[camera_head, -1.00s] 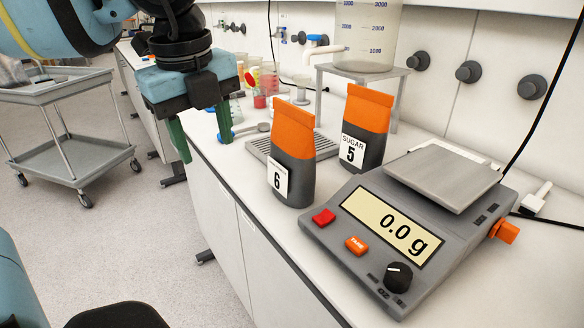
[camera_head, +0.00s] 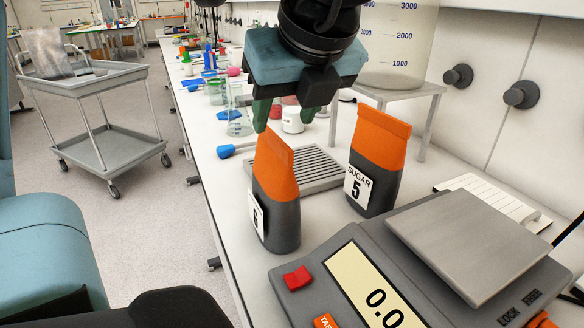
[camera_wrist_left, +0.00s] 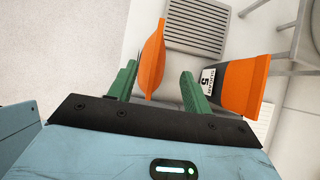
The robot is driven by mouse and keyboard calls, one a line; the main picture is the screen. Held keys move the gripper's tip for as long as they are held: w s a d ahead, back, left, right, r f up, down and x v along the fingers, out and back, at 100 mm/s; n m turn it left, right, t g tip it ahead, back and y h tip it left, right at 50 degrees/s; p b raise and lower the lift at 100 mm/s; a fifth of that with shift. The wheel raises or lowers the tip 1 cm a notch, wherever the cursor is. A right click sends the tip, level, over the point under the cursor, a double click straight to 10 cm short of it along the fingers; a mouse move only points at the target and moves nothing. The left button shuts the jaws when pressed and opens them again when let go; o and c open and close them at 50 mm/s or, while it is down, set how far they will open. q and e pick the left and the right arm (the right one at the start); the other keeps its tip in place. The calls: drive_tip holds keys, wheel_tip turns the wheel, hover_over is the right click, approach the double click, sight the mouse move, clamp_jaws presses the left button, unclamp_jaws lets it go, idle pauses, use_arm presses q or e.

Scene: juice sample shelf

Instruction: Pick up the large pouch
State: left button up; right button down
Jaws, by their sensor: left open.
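Two grey pouches with orange tops stand upright on the white counter. The nearer pouch, labelled 6 (camera_head: 276,200), has its top just below my left gripper (camera_head: 285,120). The other pouch, labelled SUGAR 5 (camera_head: 377,160), stands to its right and a little behind. My left gripper's green fingers are apart. In the left wrist view the orange top of pouch 6 (camera_wrist_left: 152,60) shows between the open fingers (camera_wrist_left: 155,85), not gripped, and pouch SUGAR 5 (camera_wrist_left: 235,85) lies outside the right finger. My right gripper is not in view.
A scale (camera_head: 450,240) stands close in front on the right. A grooved grey tray (camera_head: 320,165) lies behind the pouches. A large graduated vessel (camera_head: 392,45) stands on a metal stand (camera_head: 425,92). A blue-ended spoon (camera_head: 228,150) and beakers are further back. A grey cart (camera_head: 100,125) is at left.

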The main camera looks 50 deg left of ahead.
sight(271, 144)
use_arm(q)
drive_tip(key=shift+s+a+f, duration=0.1)
drive_tip(key=shift+s+a, duration=0.05)
drive_tip(key=shift+s, duration=0.15)
drive_tip(key=shift+p+x, duration=0.45)
drive_tip(key=shift+x, duration=3.3)
drive_tip(key=shift+s, duration=0.1)
drive_tip(key=shift+c, duration=0.3)
clamp_jaws()
